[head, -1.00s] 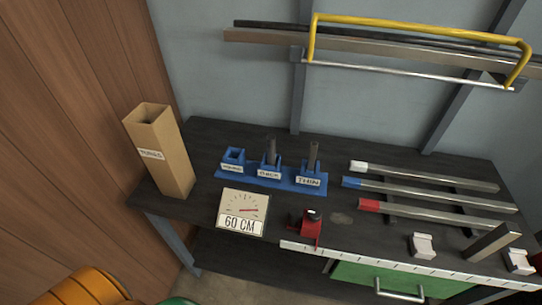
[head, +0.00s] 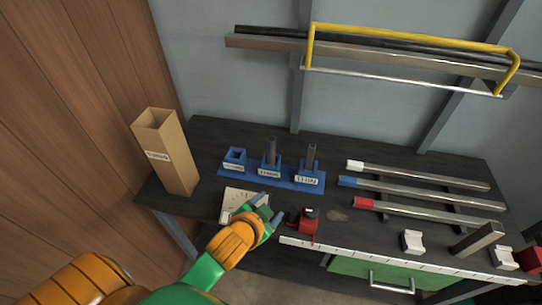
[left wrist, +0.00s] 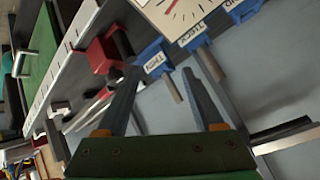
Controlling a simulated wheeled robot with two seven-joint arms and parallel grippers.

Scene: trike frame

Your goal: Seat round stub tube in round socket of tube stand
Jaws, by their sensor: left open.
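The blue tube stand (head: 283,184) sits on the bench with three sockets in a row. The left socket (head: 235,156) looks empty; its label is too small to read surely. A grey tube (head: 271,150) stands upright in the middle socket, and another tube (head: 311,155) in the right one. Both tubes also show in the left wrist view (left wrist: 209,62) (left wrist: 172,86), above labels reading THICK and THIN. I cannot tell which is the round stub tube. My left gripper (head: 269,206) is open and empty, in front of the stand over the gauge card; its fingers show in the wrist view (left wrist: 162,75).
A cardboard box (head: 165,155) stands at the left. The gauge card (head: 232,205) is partly hidden by my left gripper. A red clamp-like block (head: 302,222) is right of the gripper. Three colour-tipped bars (head: 430,198) and white blocks (head: 413,242) lie to the right.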

